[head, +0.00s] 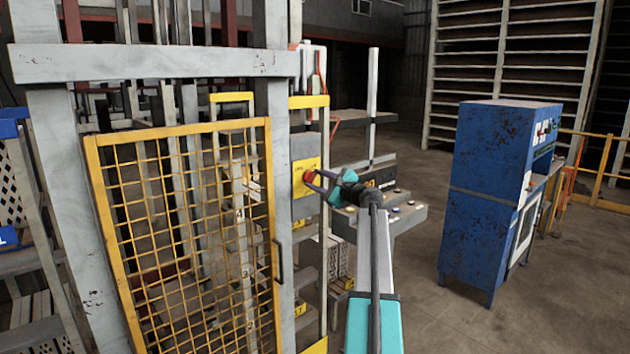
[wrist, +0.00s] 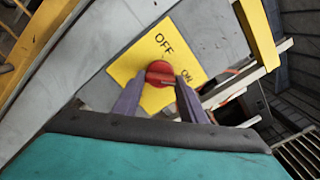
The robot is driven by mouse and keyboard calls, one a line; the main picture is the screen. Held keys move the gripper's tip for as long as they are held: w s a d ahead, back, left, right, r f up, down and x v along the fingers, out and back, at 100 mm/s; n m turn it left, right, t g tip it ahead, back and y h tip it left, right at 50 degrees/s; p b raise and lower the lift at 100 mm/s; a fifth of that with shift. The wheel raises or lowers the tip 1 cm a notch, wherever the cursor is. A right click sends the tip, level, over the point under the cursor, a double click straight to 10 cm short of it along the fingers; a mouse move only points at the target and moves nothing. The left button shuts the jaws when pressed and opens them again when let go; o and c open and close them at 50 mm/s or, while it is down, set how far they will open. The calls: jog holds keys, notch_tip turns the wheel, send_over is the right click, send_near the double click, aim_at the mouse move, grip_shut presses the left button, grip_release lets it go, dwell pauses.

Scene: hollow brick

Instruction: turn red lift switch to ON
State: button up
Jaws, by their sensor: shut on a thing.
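The red lift switch (wrist: 160,73) is a round red knob on a yellow plate (wrist: 128,68) marked OFF and ON. In the wrist view the OFF mark is above the knob and the ON mark is to its right. The knob's pointer looks turned toward the right, near the ON side. My gripper (wrist: 160,84) has its two purple fingers on either side of the knob, shut on it. In the head view the red switch (head: 309,176) sits on the yellow plate on a grey post, with my gripper (head: 313,178) reaching it from the right.
A yellow mesh gate (head: 190,240) stands left of the switch post. A grey console with buttons (head: 400,208) is close behind my gripper. A blue cabinet (head: 485,190) stands at the right. Open floor (head: 440,310) lies between the console and the cabinet.

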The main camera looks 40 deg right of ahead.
jog(key=shift+d, duration=0.1)
jog(key=o, duration=1.1)
jog(key=shift+c, duration=0.2)
jog(key=s+a+b, duration=0.1)
jog(key=s+b, duration=0.2)
jog(key=s, duration=1)
jog(key=shift+s+b, duration=0.4)
jog(key=shift+f, duration=0.1)
